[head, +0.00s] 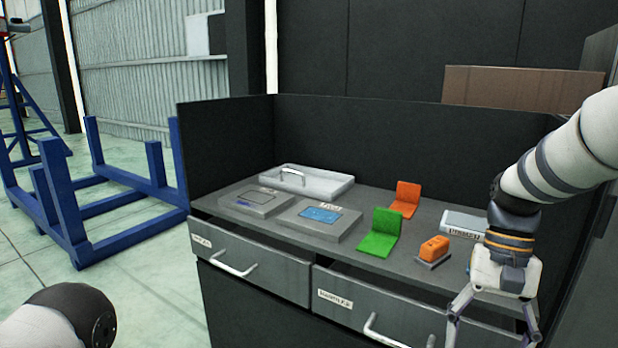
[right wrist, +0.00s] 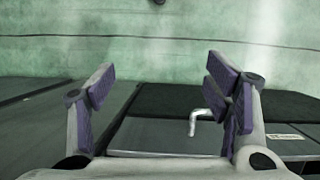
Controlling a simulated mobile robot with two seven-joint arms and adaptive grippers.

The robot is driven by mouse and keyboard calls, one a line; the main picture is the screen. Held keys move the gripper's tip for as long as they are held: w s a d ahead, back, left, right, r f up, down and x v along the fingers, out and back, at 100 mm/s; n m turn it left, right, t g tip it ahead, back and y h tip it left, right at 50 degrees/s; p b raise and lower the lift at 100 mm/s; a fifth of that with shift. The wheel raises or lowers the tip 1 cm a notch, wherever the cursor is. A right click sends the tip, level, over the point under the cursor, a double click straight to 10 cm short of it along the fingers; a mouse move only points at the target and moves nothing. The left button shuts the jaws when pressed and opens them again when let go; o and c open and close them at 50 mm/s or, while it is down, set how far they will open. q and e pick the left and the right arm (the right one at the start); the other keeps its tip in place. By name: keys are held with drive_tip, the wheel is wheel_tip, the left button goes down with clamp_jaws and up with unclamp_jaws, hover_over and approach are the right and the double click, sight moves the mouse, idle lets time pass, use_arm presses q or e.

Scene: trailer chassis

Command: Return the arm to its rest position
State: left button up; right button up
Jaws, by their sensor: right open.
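My right arm (head: 560,165) comes in from the right in the head view. My right gripper (head: 490,335) points down in front of the right drawer of the workbench, its fingers spread wide. In the right wrist view the right gripper (right wrist: 165,95) is open, with nothing between its fingers. Below it there show a drawer handle (right wrist: 205,115) and the green floor (right wrist: 150,55). Part of my left arm (head: 70,318) shows at the lower left of the head view. My left gripper is not in view.
The grey bench (head: 300,240) has a dark back panel and two drawers with handles (head: 235,268). A blue frame (head: 120,235) stands left.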

drive_tip(key=s+d+f+n+h, duration=0.1)
drive_tip(key=s+f, duration=0.4)
drive_tip(key=f, duration=0.5)
drive_tip(key=s+f+n, duration=0.1)
drive_tip(key=s+f, duration=0.4)
drive_tip(key=f, duration=0.5)
use_arm(q)
drive_tip(key=shift+w+d+r+p, duration=0.2)
drive_tip(key=shift+w+r, duration=0.1)
drive_tip(key=shift+w, duration=0.35)
drive_tip(key=shift+w+d+r+p, duration=0.2)
drive_tip(key=shift+w+r, duration=0.05)
drive_tip(key=shift+w, duration=0.35)
use_arm(e)
drive_tip(key=s+a+f+n, duration=0.1)
drive_tip(key=s+a+f, duration=0.1)
drive_tip(key=s, duration=1)
drive_tip(key=s+a+f+n, duration=0.1)
drive_tip(key=s+f+n, duration=0.1)
drive_tip(key=s, duration=0.9)
drive_tip(key=shift+s+a+f+t+h, duration=0.3)
drive_tip(key=shift+s+a+f+t, duration=0.1)
drive_tip(key=shift+f, duration=0.1)
